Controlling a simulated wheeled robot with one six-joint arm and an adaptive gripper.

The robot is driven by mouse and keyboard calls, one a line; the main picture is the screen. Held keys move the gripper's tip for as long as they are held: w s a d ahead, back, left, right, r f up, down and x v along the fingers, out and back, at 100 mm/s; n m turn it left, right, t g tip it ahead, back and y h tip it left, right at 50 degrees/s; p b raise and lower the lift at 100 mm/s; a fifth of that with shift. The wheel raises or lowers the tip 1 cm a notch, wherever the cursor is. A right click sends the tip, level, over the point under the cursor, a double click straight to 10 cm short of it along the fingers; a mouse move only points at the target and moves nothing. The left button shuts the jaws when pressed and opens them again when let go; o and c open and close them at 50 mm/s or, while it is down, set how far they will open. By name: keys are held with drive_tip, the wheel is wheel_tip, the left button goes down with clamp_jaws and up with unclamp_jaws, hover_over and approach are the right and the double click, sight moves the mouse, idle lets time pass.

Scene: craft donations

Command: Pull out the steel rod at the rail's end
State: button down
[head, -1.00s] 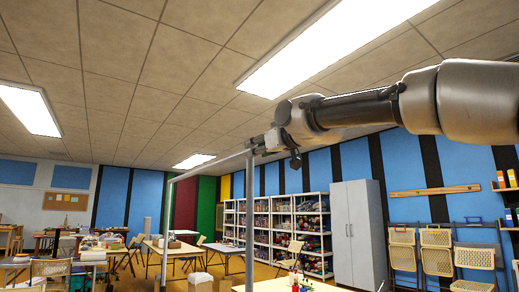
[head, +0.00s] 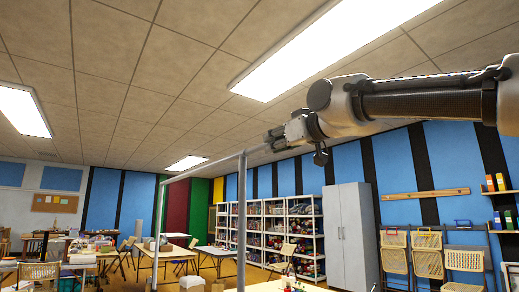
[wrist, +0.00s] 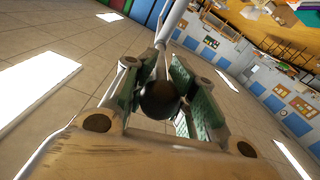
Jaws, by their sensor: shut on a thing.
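The rail (head: 200,168) is a grey horizontal tube held up by upright posts, the near post (head: 242,215) standing at its right end. The steel rod (head: 257,149) shows as a short thin length between that end and my gripper (head: 272,141), roughly in line with the rail. In the wrist view, my gripper (wrist: 160,92) is shut on a dark round knob (wrist: 160,100) between its green pads. A pale tube (wrist: 172,20) runs away beyond the knob. How much of the rod is still inside the rail is hidden.
Tables with chairs (head: 175,258) stand below and behind the rail. Shelves of craft goods (head: 275,232) and a grey cabinet (head: 348,225) line the back wall. Ceiling lights (head: 330,45) hang above my arm.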

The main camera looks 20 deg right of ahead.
drive_tip(key=v, duration=1)
drive_tip(key=shift+s, duration=0.1)
drive_tip(key=c, duration=1.4)
unclamp_jaws()
drive_tip(key=shift+o, duration=0.2)
drive_tip(key=v, duration=1.2)
drive_tip(key=shift+r, duration=0.1)
